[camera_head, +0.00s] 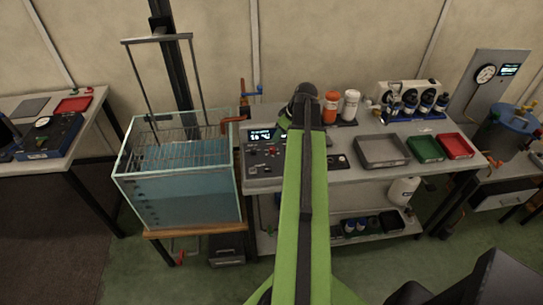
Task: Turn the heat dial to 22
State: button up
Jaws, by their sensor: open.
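A grey control box (262,170) stands on the bench just right of the glass water tank. Its small lit display (262,134) shows digits too small to read surely. Several small knobs and a red spot (273,152) sit on its face below the display. I cannot tell which knob is the heat dial or where it points. My green arm reaches up across the box's right part and hides some of it. The arm's dark far joint is above the box. My gripper is not visible; the arm seems to hide it.
The glass tank (185,205), with a wire rack and tall frame, stands close left of the box. Bottles (350,105), a grey tray (382,151), a green tray (425,148) and a red tray (456,146) occupy the bench to the right. Green floor lies in front.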

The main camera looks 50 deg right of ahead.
aim_at(272, 148)
jog(key=b+x, duration=0.7)
jog(key=x, duration=0.2)
jog(key=shift+f, duration=0.4)
jog(key=shift+w+f+b, duration=0.2)
jog(key=shift+f+b, duration=0.05)
jog(key=shift+b, duration=0.25)
jog(key=shift+r, duration=0.1)
